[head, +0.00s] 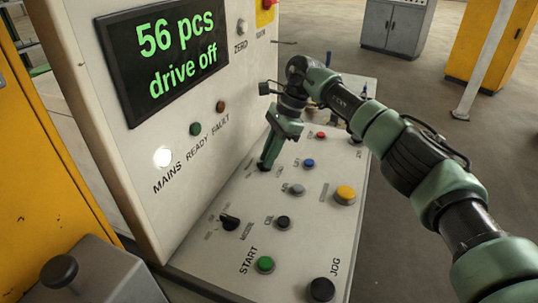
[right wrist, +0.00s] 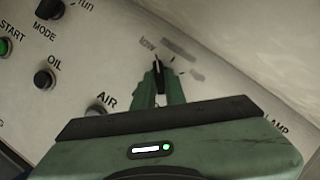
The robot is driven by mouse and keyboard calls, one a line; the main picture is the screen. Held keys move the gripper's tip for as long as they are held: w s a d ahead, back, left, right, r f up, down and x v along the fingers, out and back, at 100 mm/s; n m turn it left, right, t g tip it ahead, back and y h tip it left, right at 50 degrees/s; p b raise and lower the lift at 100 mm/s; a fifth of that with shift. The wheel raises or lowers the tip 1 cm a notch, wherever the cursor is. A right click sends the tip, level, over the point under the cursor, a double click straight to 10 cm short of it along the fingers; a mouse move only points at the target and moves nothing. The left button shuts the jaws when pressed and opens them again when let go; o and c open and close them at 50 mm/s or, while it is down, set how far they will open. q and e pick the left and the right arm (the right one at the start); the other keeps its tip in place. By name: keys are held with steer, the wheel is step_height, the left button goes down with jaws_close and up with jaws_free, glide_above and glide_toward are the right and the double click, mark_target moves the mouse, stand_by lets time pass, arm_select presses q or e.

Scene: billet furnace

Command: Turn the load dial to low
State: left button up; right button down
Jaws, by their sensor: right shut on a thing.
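The load dial (right wrist: 158,72) is a small black knob on the sloping pale panel, with a label reading "low" at its upper left in the right wrist view. Other marks around it are blurred. My right gripper (right wrist: 158,86) is shut on this dial, its green fingers on either side of it. In the head view my right gripper (head: 266,163) reaches down to the panel and mostly hides the dial. I cannot tell for sure which mark the dial points at. My left gripper is not in view.
The panel also bears a black mode dial (head: 230,221), a green start button (head: 265,264), a black jog button (head: 322,289) and a yellow button (head: 345,193). A screen (head: 170,50) above reads "56 pcs drive off". The white mains lamp (head: 162,157) is lit.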

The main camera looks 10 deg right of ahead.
steer(key=shift+w+r+n, duration=0.15)
steer(key=shift+r+n, duration=0.05)
steer(key=shift+n, duration=0.2)
steer(key=c, duration=1.5)
jaws_free()
steer(key=shift+o, duration=0.2)
steer(key=shift+d+f, duration=0.1)
steer(key=v, duration=0.7)
steer(key=shift+r+b, duration=0.3)
steer(key=shift+r, duration=0.05)
steer(key=shift+d, duration=0.15)
